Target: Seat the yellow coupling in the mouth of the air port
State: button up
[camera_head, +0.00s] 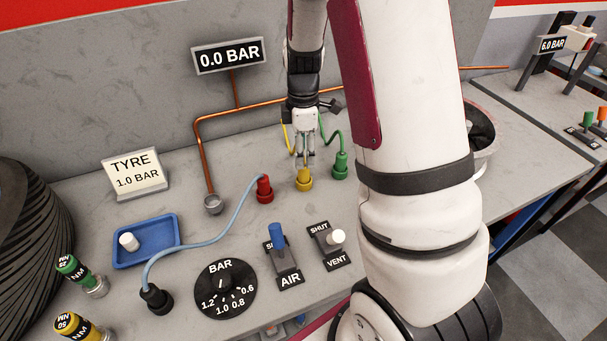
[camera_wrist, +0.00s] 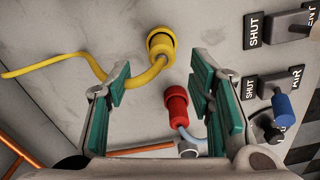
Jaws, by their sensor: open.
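The yellow coupling (camera_head: 304,181) stands on the grey bench between the red and green couplings, with a yellow hose behind it. In the wrist view the yellow coupling (camera_wrist: 160,43) shows beyond the gap between the fingertips. My gripper (camera_head: 305,160) is open and empty, pointing down just above and behind the yellow coupling. Its teal-padded fingers stand wide apart in the wrist view (camera_wrist: 160,78). The air port (camera_head: 213,204), a round metal socket at the foot of the copper pipe, stands to the left; its mouth looks empty. It also appears low in the wrist view (camera_wrist: 188,148).
The red coupling (camera_head: 265,190) with a pale blue hose stands between the port and the yellow coupling. The green coupling (camera_head: 340,166) stands close right. The copper pipe (camera_head: 202,155) rises behind the port. AIR (camera_head: 277,236) and VENT (camera_head: 337,237) levers stand in front.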

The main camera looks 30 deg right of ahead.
aim_at(305, 165)
jog(key=shift+s+d+f, duration=0.1)
jog(key=shift+f, duration=1.55)
jog(key=shift+s+f, duration=0.1)
jog(key=shift+f, duration=1.55)
grip_shut()
